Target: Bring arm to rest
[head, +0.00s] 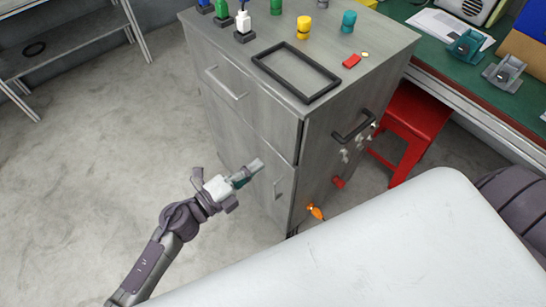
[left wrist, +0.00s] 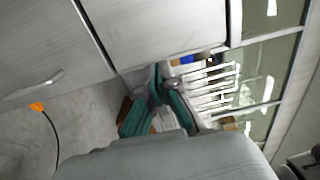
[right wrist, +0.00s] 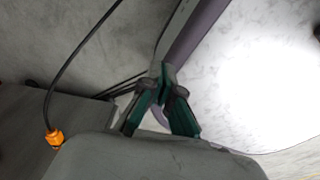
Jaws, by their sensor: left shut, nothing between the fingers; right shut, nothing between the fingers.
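My left gripper (head: 252,172) shows in the head view, in front of the grey cabinet (head: 250,125) and below its top. Its fingers are shut and empty. In the left wrist view the left gripper's teal-padded fingers (left wrist: 164,74) meet at the tips, with cabinet fronts behind them. My right gripper is outside the head view. In the right wrist view the right gripper's fingers (right wrist: 161,72) also meet at the tips, with nothing between them. Whether the left fingertips touch the cabinet I cannot tell.
The cabinet top bears a black rectangular frame (head: 263,61), a yellow bottle (head: 304,28), a teal bottle (head: 348,21) and a red block (head: 352,61). A red stool (head: 412,115) and a green-topped bench (head: 455,75) stand right. An orange plug (head: 316,212) hangs low. Floor (head: 90,170) is clear at left.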

